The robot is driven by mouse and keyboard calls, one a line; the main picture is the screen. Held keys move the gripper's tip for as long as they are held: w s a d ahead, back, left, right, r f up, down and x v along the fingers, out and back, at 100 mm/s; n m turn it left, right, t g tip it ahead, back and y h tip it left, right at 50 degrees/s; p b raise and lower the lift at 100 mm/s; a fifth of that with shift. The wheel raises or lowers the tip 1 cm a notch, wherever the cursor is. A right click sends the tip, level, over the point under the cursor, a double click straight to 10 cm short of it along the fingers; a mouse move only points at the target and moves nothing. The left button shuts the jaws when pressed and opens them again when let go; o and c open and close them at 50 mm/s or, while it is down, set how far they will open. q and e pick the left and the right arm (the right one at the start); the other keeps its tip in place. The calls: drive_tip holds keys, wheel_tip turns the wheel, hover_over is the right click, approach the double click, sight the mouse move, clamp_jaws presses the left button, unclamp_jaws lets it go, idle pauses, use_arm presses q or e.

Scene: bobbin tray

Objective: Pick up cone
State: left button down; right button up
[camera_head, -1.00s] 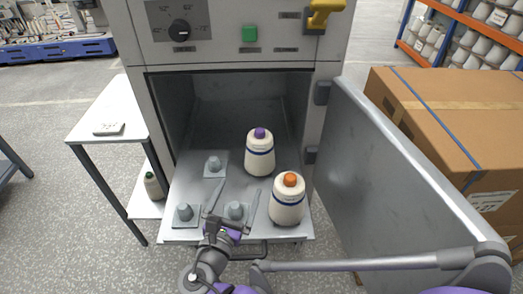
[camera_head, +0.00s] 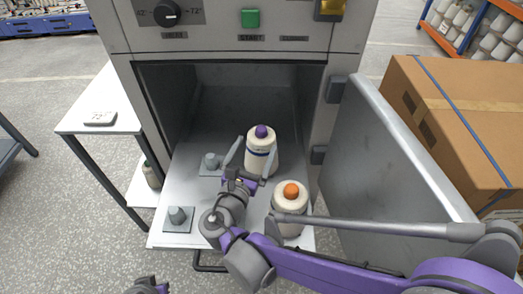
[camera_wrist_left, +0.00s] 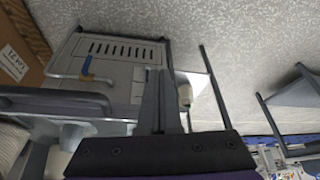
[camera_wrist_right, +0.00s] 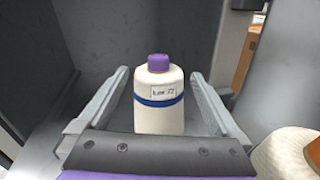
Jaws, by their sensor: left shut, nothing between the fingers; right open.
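A white cone with a purple top and blue band (camera_head: 262,145) stands upright on the tray (camera_head: 180,188) inside the open cabinet. A second white cone with an orange top (camera_head: 289,212) stands nearer the front right edge, partly hidden by my right arm. My right gripper (camera_head: 254,153) is open at the purple-topped cone. In the right wrist view, that cone (camera_wrist_right: 158,112) shows upright between the two spread fingers, with a gap on each side. My left gripper (camera_wrist_left: 160,102) is shut and empty, low at the bottom edge of the head view.
Grey pegs on square plates stand on the tray at back left (camera_head: 210,162) and front left (camera_head: 177,217). The open cabinet door (camera_head: 400,150) stands to the right, before a cardboard box (camera_head: 455,110). A white side table (camera_head: 100,105) is at left.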

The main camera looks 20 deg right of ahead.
sight(261, 138)
drive_tip(key=x, duration=0.5)
drive_tip(key=shift+w+d+f+b, duration=0.1)
drive_tip(key=shift+d+f+b, duration=0.05)
drive_tip(key=shift+f+b, duration=0.25)
drive_tip(key=shift+r, duration=0.1)
clamp_jaws()
